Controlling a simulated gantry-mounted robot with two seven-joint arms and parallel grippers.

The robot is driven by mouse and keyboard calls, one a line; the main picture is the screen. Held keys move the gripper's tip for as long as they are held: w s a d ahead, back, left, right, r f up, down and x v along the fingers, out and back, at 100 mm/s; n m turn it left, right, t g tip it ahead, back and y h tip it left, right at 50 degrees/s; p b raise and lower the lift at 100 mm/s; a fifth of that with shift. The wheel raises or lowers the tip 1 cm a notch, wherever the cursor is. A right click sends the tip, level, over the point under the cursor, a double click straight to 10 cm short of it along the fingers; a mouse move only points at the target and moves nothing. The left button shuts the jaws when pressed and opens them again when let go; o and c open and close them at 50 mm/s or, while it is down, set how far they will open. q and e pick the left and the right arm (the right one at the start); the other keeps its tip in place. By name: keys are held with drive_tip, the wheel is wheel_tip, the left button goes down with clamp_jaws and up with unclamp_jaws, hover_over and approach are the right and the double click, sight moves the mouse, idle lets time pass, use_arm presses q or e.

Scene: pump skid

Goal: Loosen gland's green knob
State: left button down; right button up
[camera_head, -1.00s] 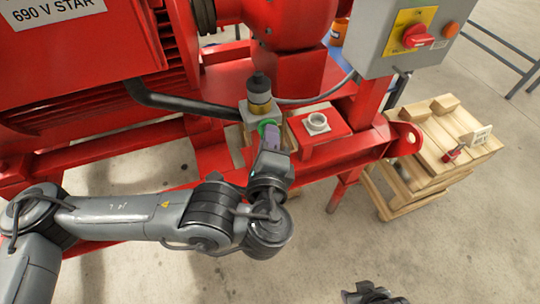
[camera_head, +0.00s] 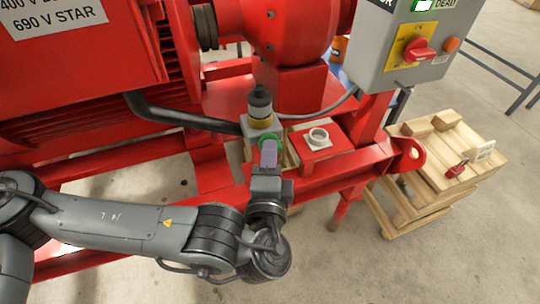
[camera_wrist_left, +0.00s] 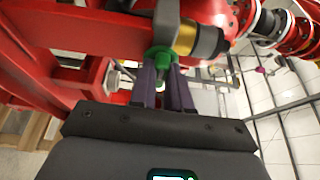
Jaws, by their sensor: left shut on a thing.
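The gland is a grey block (camera_head: 255,128) with a brass-coloured collar and a black top (camera_head: 260,98), fixed at the red skid's front. Its green knob (camera_head: 269,138) sits on the block's front face, partly hidden by my left gripper (camera_head: 268,147). In the left wrist view the purple-grey fingers (camera_wrist_left: 163,72) lie on either side of the green knob (camera_wrist_left: 160,54), shut on it. The brass and black part (camera_wrist_left: 203,41) shows just beyond, to the right. My right gripper is out of view.
A black hose (camera_head: 180,117) runs to the gland from the left. A grey switch box (camera_head: 400,50) is above right. A wooden pallet stack (camera_head: 440,165) stands right. Floor in front is clear.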

use_arm(q)
drive_tip(key=shift+w+a+f, duration=0.1)
drive_tip(key=shift+f, duration=0.2)
drive_tip(key=c, duration=1.1)
unclamp_jaws()
drive_tip(key=s+p, duration=0.1)
drive_tip(key=s, duration=0.2)
drive_tip(key=s+p, duration=0.1)
drive_tip(key=s, duration=0.3)
drive_tip(key=s+p, duration=0.1)
drive_tip(key=s, duration=0.2)
drive_tip(key=shift+s+a+r, duration=0.25)
